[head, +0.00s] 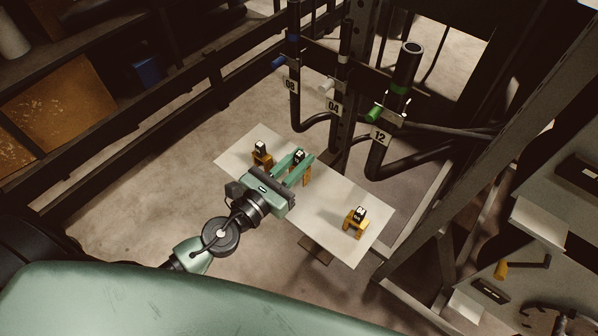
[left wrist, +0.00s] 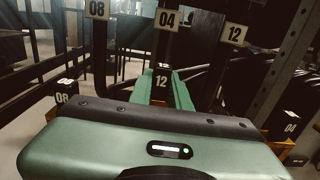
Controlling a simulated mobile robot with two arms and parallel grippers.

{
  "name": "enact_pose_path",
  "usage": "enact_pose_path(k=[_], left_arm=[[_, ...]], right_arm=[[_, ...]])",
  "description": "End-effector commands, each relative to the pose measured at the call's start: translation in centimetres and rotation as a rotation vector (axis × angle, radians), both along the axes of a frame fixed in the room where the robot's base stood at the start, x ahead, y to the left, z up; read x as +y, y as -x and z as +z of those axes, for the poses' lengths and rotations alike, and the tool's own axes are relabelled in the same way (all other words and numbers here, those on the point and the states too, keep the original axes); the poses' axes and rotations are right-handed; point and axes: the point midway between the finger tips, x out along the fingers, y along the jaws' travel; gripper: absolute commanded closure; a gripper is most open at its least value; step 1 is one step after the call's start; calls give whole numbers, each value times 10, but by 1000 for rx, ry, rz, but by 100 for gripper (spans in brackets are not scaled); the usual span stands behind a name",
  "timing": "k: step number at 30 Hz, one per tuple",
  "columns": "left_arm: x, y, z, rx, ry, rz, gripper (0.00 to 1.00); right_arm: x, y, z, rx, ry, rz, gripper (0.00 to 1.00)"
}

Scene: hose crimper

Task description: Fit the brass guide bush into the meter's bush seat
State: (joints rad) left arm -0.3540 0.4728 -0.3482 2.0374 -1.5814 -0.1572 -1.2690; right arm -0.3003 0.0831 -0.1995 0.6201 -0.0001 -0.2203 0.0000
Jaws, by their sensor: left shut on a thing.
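I see nothing I can surely call the brass guide bush or the meter's bush seat. My left gripper (head: 299,160) reaches over a white board (head: 340,240) and is shut on a small dark block with a white face (head: 299,156). The left wrist view shows this block marked 12 (left wrist: 161,82), between the green fingers. An orange stand (head: 307,176) shows just below the fingers; I cannot tell whether the block still rests on it. A block marked 08 (left wrist: 65,87) sits to the left, one marked 04 (left wrist: 290,125) to the right. My right gripper is out of view.
Upright black pipes with tags 08 (head: 290,87), 04 (head: 334,107) and 12 (head: 380,137) stand behind the board. They carry blue, white and green handles. A shelf at the right (head: 560,235) holds a yellowish cylinder (head: 501,270) beside a dark bar. The board's right half is mostly bare.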

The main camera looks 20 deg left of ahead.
Motion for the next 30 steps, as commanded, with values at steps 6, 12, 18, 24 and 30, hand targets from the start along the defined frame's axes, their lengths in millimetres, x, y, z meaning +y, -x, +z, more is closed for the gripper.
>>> enact_pose_path(k=[6, 12, 18, 24, 30], left_arm=[[0, 0, -26, -1, -1, -1, 100], [0, 0, -24, -1, -1, -1, 100], [0, 0, -29, -1, -1, -1, 100], [0, 0, -28, 1, -1, -1, 60], [0, 0, -27, 1, -1, -1, 60]], right_arm=[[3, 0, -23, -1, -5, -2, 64], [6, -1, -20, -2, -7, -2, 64], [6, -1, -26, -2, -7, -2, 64], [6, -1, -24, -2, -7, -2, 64], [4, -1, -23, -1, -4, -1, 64]])
